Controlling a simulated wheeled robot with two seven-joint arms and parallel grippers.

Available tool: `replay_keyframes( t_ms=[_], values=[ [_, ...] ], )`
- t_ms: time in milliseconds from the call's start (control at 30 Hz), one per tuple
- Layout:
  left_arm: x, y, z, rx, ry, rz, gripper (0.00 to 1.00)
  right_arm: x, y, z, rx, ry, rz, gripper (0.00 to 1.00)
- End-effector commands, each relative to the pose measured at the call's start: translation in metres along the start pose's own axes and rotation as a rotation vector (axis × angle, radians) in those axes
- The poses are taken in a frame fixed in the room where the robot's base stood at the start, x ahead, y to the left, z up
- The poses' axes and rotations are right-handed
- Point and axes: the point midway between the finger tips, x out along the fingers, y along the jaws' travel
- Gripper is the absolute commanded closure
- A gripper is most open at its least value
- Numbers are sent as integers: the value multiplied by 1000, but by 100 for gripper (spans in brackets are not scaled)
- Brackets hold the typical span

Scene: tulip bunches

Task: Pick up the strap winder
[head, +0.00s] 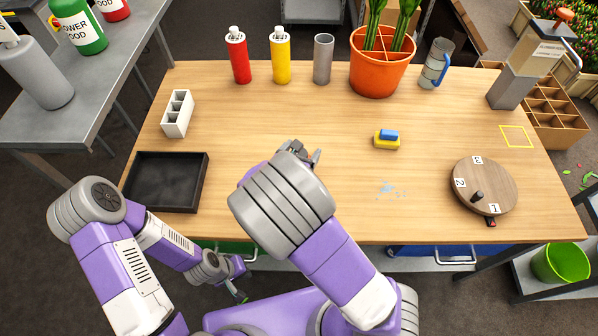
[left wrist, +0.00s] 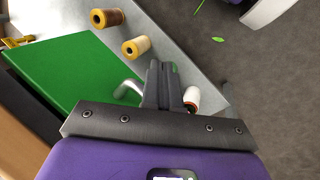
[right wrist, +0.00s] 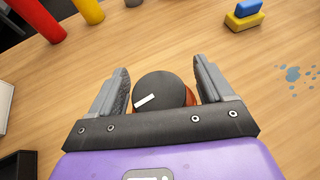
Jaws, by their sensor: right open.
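In the right wrist view a round dark cap with a white mark (right wrist: 160,90), with an orange-brown side below it, stands between the fingers of my right gripper (right wrist: 160,70). It appears to be the strap winder. The fingers are open, one on each side, with a gap visible on the left. In the head view my right gripper (head: 312,157) is over the middle of the table, and my arm hides most of the winder. My left gripper (head: 240,294) is low in front of the table. Its fingers (left wrist: 162,82) are together and hold nothing visible.
A black tray (head: 203,180) and white block holder (head: 178,114) lie left. Red (head: 239,60) and yellow (head: 281,60) bottles stand behind. A sponge (head: 386,143) and round board (head: 470,180) are right. Below, a green drawer (left wrist: 75,80) and spools (left wrist: 136,48) are near my left gripper.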

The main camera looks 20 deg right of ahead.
Motion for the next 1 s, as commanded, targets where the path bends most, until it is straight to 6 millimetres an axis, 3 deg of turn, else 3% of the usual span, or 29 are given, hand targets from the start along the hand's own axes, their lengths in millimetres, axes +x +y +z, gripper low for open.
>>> replay_keyframes(
  t_ms=[167,700,1000],
  values=[
    [0,0,0,0,0,0,100,0,0,0,0,0,1,20],
    [0,0,0,0,0,0,100,-1,0,-1,-1,4,1,100],
    [-1,0,0,0,0,0,100,-1,0,0,-1,5,1,100]
  ],
)
